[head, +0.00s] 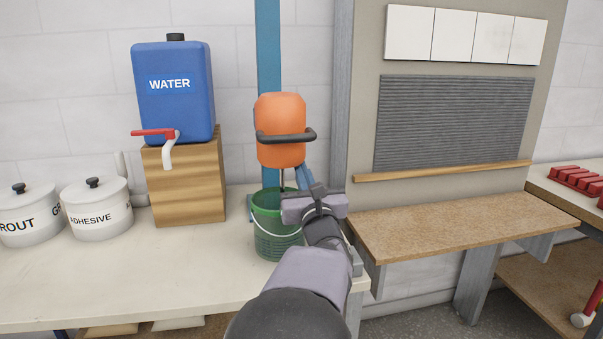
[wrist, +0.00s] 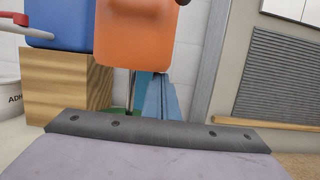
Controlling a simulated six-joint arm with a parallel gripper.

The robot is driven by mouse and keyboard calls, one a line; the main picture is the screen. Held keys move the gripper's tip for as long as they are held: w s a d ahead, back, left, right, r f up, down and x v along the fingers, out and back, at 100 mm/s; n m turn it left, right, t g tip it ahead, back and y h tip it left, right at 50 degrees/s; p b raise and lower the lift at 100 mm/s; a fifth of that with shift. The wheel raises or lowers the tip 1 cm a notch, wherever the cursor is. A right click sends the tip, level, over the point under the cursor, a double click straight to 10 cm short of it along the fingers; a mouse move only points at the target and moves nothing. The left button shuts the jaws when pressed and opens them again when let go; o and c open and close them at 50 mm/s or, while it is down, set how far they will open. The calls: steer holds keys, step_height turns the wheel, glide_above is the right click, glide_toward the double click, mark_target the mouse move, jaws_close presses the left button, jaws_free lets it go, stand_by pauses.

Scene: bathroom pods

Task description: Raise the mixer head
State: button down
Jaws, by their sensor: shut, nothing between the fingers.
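The mixer head (head: 281,112) is an orange block with a dark grey bar handle (head: 285,137) across its front, mounted at a blue upright post (head: 268,45). A thin shaft runs down from it into a green bucket (head: 278,240) on the bench. In the wrist view the orange head (wrist: 135,35) fills the upper middle, and only a dark end of the handle shows at the top edge. My gripper (head: 313,202) is shut and empty, below the handle and in front of the bucket's upper right side. It hides part of the bucket.
A blue water container (head: 172,95) with a red-handled tap stands on a wooden block (head: 184,185) at left. Two white lidded pots (head: 97,212) are further left. A brown shelf (head: 465,230) below a grey ribbed panel (head: 455,122) is at right. The front bench (head: 150,270) is clear.

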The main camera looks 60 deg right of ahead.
mark_target(310, 132)
step_height(310, 132, up, 20)
steer(key=p, duration=0.6)
steer(key=shift+a, duration=0.1)
steer(key=shift+f, duration=0.1)
steer(key=shift+f+b, duration=0.65)
steer(key=shift+b, duration=0.1)
steer(key=f+b, duration=0.4)
steer(key=shift+d+f, duration=0.2)
steer(key=b+v, duration=0.3)
steer(key=v, duration=0.5)
steer(key=shift+a+r, duration=0.1)
steer(key=shift+r, duration=0.05)
steer(key=s+a+b, duration=0.1)
steer(key=b, duration=0.2)
steer(key=shift+s, duration=0.15)
steer(key=shift+a, duration=0.1)
